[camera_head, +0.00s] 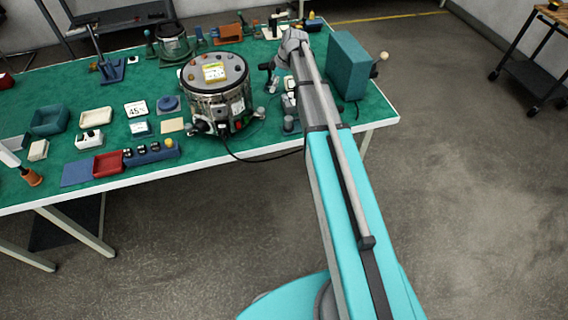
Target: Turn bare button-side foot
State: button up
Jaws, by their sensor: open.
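A round metal drum-shaped unit (217,95) stands on the green table top, with a dark grey lid and a yellow label on top. Small red and green spots, perhaps buttons, show low on its front right. A small grey knob-like foot (260,112) shows at its lower right; I cannot tell whether it is bare. Another dark foot (195,126) shows at its front left. Feet at the back are hidden. My gripper (269,76) is small and dark in view, open, just right of the drum and apart from the grey foot.
A teal block (347,66) stands right of my arm near the table's right end. A black cable (240,158) hangs over the front edge. Trays, cards and small parts crowd the left, including a red tray (108,164). A dark cart (532,75) stands at right; the floor there is clear.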

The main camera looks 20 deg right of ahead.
jog(key=s+a+f+m+h+b, duration=0.1)
jog(key=s+f+m+b, duration=0.2)
jog(key=s, duration=0.6)
jog(key=s+a+f+m+g+h+b, duration=0.1)
jog(key=s+f+m+b, duration=0.3)
jog(key=s, duration=0.6)
jog(key=s+a+f+m+h+b, duration=0.2)
jog(key=s+f+m+b, duration=0.1)
jog(key=s+m, duration=0.4)
jog(key=s+f, duration=0.1)
jog(key=s, duration=0.1)
jog(key=shift+s+a+f+g+b, duration=0.3)
jog(key=shift+f+b, duration=0.05)
